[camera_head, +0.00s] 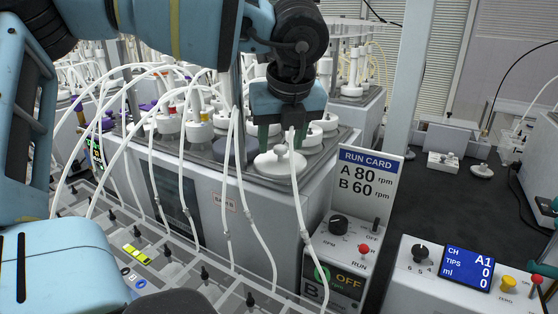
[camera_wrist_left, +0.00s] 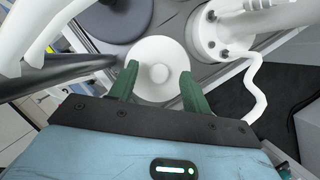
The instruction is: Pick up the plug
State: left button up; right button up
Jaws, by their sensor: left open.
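A white round plug (camera_head: 280,162) with a knob on top sits at the front edge of the reactor's grey top plate. It also shows in the left wrist view (camera_wrist_left: 158,68), its knob between and just ahead of the green fingertips. My left gripper (camera_head: 281,137) points down right over the plug, open and empty. In the left wrist view the two fingers (camera_wrist_left: 157,85) stand apart over the disc's near side. I cannot tell whether they touch it.
White tubes (camera_head: 298,195) hang close beside the plug. Several white capped vessels (camera_head: 200,130) crowd the reactor top. A grey post (camera_head: 237,80) stands near my left gripper. A control box (camera_head: 345,250) and run card (camera_head: 366,185) are at right. Another white disc (camera_head: 482,171) lies on the dark bench.

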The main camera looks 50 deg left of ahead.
pick_arm(q)
jog(key=shift+a+f, duration=0.1)
jog(key=shift+f, duration=0.15)
jog(key=shift+c, duration=0.2)
grip_shut()
jog(key=shift+r, duration=0.1)
